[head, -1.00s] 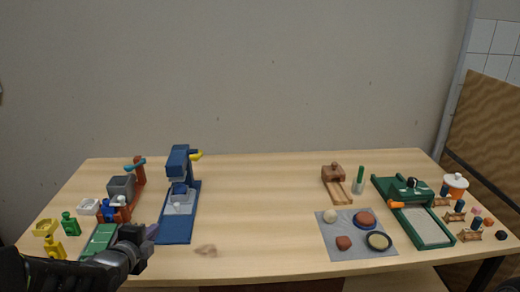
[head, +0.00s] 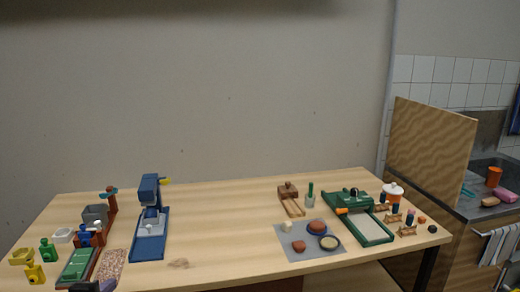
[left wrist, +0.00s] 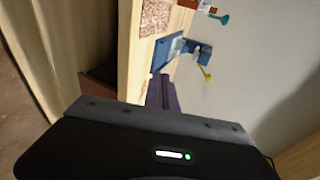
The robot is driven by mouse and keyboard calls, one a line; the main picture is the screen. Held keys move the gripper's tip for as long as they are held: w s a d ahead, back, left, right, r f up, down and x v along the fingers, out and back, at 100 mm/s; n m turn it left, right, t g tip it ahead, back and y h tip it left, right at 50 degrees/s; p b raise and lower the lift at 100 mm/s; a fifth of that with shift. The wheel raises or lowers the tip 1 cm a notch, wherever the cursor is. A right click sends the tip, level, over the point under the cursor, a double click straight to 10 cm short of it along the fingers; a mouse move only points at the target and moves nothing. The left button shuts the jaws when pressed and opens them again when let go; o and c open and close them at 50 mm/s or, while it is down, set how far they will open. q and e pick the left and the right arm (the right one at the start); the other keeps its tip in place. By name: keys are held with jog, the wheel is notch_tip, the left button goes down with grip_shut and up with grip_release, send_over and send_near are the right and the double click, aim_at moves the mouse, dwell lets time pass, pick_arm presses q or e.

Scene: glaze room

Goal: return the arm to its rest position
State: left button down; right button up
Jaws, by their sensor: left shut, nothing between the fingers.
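My left gripper (head: 95,286) shows only as dark purplish fingertips at the bottom left edge of the head view, by the table's (head: 225,250) front edge. It is shut and empty. In the left wrist view its purple fingers (left wrist: 162,92) point toward the table edge and the blue press-like device (left wrist: 178,50). The rest of my left arm is hidden below the head view. My right gripper is in neither view.
Near my left gripper are a speckled mat (head: 111,265), a green tray (head: 79,264) and the blue device (head: 150,225). Yellow pieces (head: 35,273) stand at the far left. A grey mat (head: 298,252) and green press (head: 370,228) are at right. The table's middle is mostly clear.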

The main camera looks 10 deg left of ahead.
pick_arm(q)
jog(key=s+d+f+n+g+h, duration=0.3)
jog(key=d+f+n+g, duration=0.3)
jog(key=d+f+n, duration=1.2)
jog(key=s+d+f+g+h, duration=0.3)
jog(key=s+d+f+g, duration=0.4)
jog(key=s+d+f, duration=1)
jog(key=s+d, duration=0.1)
jog(key=s, duration=0.1)
jog(key=shift+s+d+f+m+h, duration=0.3)
jog(key=shift+s+d, duration=0.1)
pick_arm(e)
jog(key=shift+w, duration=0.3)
